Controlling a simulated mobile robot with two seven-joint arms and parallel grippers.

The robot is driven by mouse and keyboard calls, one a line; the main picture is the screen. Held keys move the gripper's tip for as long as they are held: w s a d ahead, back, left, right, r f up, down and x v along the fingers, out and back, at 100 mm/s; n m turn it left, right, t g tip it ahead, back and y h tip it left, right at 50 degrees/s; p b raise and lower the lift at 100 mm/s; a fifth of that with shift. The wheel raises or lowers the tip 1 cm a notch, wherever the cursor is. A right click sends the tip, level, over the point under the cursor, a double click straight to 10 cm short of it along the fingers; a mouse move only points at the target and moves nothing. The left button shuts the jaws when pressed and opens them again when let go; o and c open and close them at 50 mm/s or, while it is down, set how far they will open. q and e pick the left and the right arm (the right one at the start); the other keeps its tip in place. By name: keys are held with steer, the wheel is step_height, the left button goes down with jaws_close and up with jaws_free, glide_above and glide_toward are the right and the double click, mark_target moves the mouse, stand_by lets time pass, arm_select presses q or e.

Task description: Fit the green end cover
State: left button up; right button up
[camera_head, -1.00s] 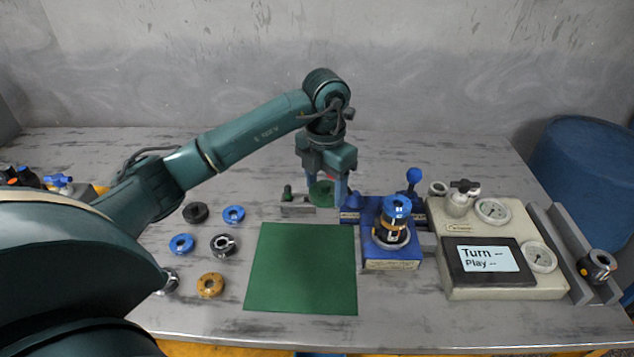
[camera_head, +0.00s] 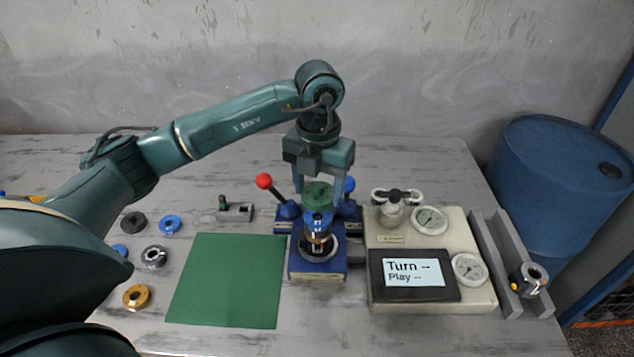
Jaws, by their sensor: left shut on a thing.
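The green end cover (camera_head: 317,193) is a round green disc, held between the fingers of my left gripper (camera_head: 318,190). The gripper points down and is shut on the cover. The cover is just above and behind the motor stack (camera_head: 319,228), which has a blue top ring over orange and dark parts. I cannot tell whether the cover touches the stack. The stack stands upright in the blue fixture (camera_head: 316,268), which has a red-knobbed lever (camera_head: 264,181) at its left and a blue knob (camera_head: 349,184) behind. My right gripper is not in view.
A beige test unit (camera_head: 480,297) with gauges and a screen reading "Turn --" and "Play --" stands right of the fixture. A bare green mat (camera_head: 228,280) lies left of it. Several loose rings, including an orange one (camera_head: 136,296), lie farther left. A small grey block (camera_head: 236,212) stands behind the mat.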

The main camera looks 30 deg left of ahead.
arm_select(q)
steer(key=shift+f+b, duration=0.4)
steer(key=shift+f, duration=0.1)
steer(key=shift+f+b, duration=0.4)
steer(key=shift+f, duration=0.55)
steer(key=shift+f+b, duration=0.25)
steer(key=shift+b, duration=0.05)
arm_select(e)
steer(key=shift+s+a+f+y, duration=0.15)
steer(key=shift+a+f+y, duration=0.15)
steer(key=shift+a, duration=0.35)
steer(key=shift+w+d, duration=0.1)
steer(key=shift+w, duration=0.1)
arm_select(q)
steer(key=shift+f+b, duration=0.35)
steer(key=shift+b, duration=0.15)
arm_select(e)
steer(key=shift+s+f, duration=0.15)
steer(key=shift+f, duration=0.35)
arm_select(q)
steer(key=shift+f, duration=0.3)
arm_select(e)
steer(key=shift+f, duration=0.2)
arm_select(q)
steer(key=shift+r, duration=0.4)
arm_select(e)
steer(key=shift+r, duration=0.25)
